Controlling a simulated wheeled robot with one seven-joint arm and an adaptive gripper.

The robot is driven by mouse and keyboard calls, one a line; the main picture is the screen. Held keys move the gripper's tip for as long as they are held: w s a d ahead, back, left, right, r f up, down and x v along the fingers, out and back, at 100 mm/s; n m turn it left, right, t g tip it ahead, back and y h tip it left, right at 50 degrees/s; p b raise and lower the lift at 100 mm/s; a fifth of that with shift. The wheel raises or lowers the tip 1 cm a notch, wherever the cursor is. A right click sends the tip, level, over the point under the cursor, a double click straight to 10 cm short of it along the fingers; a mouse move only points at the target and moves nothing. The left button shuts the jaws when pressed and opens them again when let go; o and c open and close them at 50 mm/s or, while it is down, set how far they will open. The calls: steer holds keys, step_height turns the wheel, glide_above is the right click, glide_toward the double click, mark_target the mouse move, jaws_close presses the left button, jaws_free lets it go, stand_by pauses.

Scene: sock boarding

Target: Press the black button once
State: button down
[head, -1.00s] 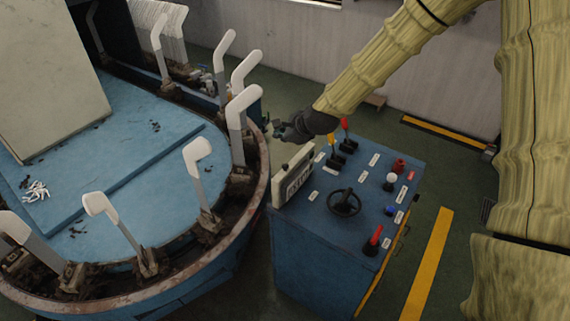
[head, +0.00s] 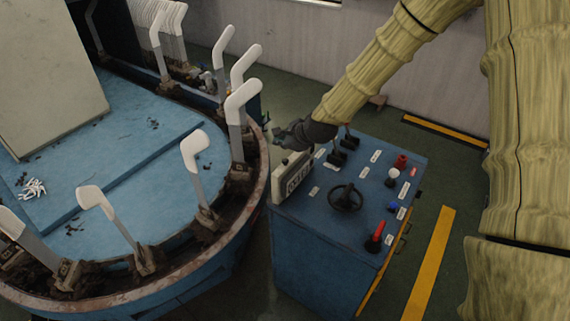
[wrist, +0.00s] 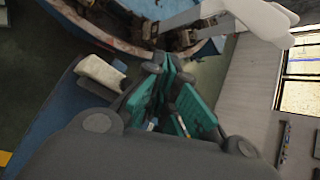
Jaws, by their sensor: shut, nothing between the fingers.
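The blue control console (head: 325,255) stands right of centre in the head view. Its top carries a red button (head: 401,161), a white knob (head: 393,173), a blue button (head: 391,207), a red-handled lever (head: 375,238) and a black handwheel (head: 345,198). I cannot clearly pick out a black button among them. My gripper (head: 284,135) is shut and empty, above the far-left corner of the console, near the pale display box (head: 292,180). In the wrist view its teal fingers (wrist: 177,98) are together, with the display box (wrist: 101,73) to their left.
A round blue machine (head: 130,165) with upright white sock forms (head: 240,95) fills the left, close to the console. Two black levers (head: 345,148) stand just below my arm. Green floor with yellow stripes (head: 432,262) is free at right.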

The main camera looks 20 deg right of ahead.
mark_target(283, 161)
steer(key=shift+f+b, duration=0.8)
steer(key=shift+f, duration=0.95)
steer(key=shift+f, duration=0.2)
steer(key=shift+f+b, duration=0.2)
steer(key=shift+b, duration=0.1)
steer(key=shift+f+b, duration=0.4)
steer(key=shift+f, duration=0.25)
stand_by(1.0)
steer(key=shift+r, duration=0.1)
steer(key=shift+r+p, duration=0.7)
steer(key=shift+r, duration=0.25)
steer(key=shift+r+p, duration=1.55)
steer(key=shift+r, duration=1)
